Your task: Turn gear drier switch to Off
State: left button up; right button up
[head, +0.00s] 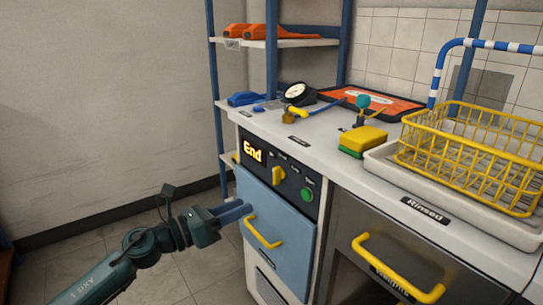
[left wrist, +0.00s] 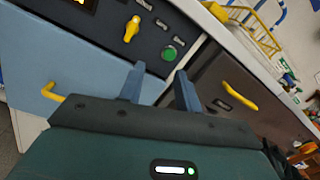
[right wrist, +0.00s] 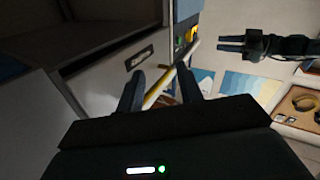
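The gear drier's switch is a yellow knob (head: 278,176) on the dark control panel, between the lit "End" display (head: 252,151) and a round green button (head: 307,194). Small labels arc around the knob, too small to read. The knob also shows at the top of the left wrist view (left wrist: 131,29), with the green button (left wrist: 169,53). My left gripper (head: 247,209) is open and empty, in front of the blue door below the panel, apart from the knob. My right gripper (right wrist: 160,90) is open and empty, outside the head view.
The blue door (head: 284,226) has a yellow handle (head: 262,234). A steel drawer front with another yellow handle (head: 398,268) is to the right. Floor is clear at left.

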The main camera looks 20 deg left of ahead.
aim_at(273, 169)
pick_arm(q)
jog(key=w+a+r+m+y, duration=0.1)
jog(key=w+a+r+m, duration=0.2)
jog(key=w+a, duration=0.1)
jog(key=x, duration=1.2)
jog(key=shift+w+d+f, duration=0.1)
jog(key=shift+d+f, duration=0.15)
jog(key=shift+c, duration=0.5)
grip_shut()
